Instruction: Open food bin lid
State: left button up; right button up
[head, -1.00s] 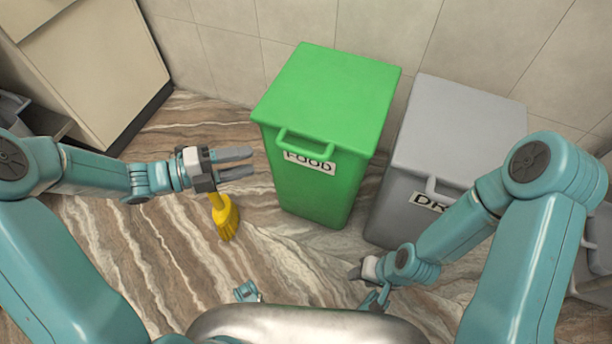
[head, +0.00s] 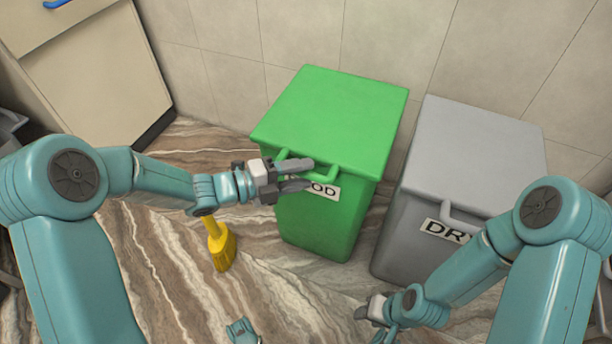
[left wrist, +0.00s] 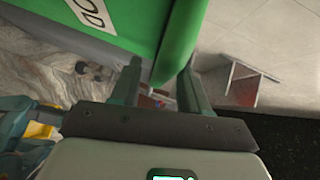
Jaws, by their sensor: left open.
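The green food bin (head: 325,220) stands on the floor at the centre of the head view, its green lid (head: 335,115) closed. The lid's handle (head: 331,172) sticks out at the front edge, above a white label partly hidden by my left gripper. My left gripper (head: 308,174) is open in front of the bin, its fingers overlapping the handle in the picture; I cannot tell whether they touch it. In the left wrist view the green bin (left wrist: 120,22) shows beyond the open fingers. My right gripper (head: 368,310) is low near the grey bin; its jaw state is unclear.
A grey bin (head: 465,150) with a "DR" label stands just right of the food bin. A yellow brush (head: 221,247) is on the floor left of it. A beige cabinet (head: 95,80) stands at the left, and a tiled wall (head: 390,40) is close behind the bins.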

pick_arm(q)
jog(key=shift+x, duration=0.85)
